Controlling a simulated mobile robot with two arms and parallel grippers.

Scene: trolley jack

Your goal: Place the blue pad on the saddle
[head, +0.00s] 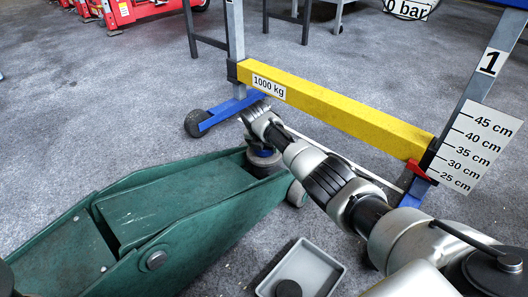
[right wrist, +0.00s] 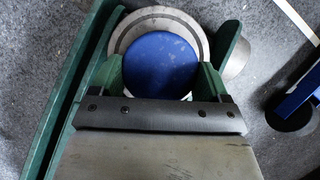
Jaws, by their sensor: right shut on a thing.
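The blue pad (right wrist: 160,66) is a round blue disc between the two fingers of my right gripper (right wrist: 160,82), which is shut on it. The saddle (right wrist: 165,20) shows as a grey ring behind and around the pad in the right wrist view. The pad appears over the saddle; I cannot tell whether they touch. In the head view my right gripper (head: 263,143) points down at the front end of the green trolley jack (head: 180,200), with a little of the blue pad (head: 265,153) showing below it. My left gripper is not in view.
A yellow beam (head: 330,106) marked 1000 kg spans the blue-footed stand beyond the jack. A height scale (head: 475,148) hangs on its right post. A grey tray (head: 318,263) with a dark round thing (head: 288,289) in it is right of the jack. Open floor lies left.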

